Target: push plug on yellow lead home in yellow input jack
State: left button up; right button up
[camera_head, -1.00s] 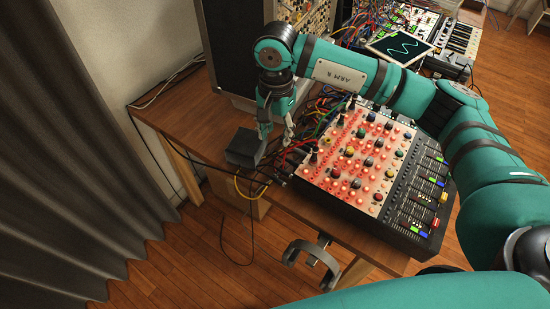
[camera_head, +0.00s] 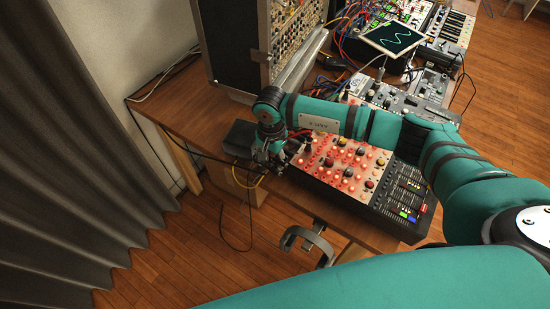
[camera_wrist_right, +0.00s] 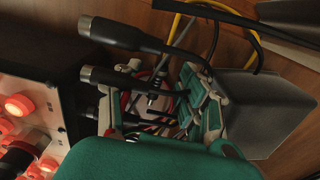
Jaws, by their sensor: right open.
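My right gripper (camera_head: 273,160) reaches down at the mixer's near left corner, beside a dark box. In the right wrist view the gripper (camera_wrist_right: 155,100) is open, with several cables behind and between its fingers. The yellow lead (camera_head: 250,183) hangs in a loop off the table edge, left of the gripper. It also shows as a yellow curve (camera_wrist_right: 232,14) at the top of the wrist view. Black cable plugs with metal ends (camera_wrist_right: 112,35) lie beside the mixer's side. I cannot tell which plug is on the yellow lead. The yellow input jack is not discernible. My left gripper is out of view.
The mixer (camera_head: 385,200), with red-lit knobs, fills the table's near right part. The dark box (camera_head: 238,138) is close to the gripper's left; it also shows in the wrist view (camera_wrist_right: 270,110). A metal clamp (camera_head: 305,240) sticks out from the table edge. A tall rack case (camera_head: 235,45) stands behind.

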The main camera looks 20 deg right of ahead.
jog(key=shift+f, duration=0.25)
grip_shut()
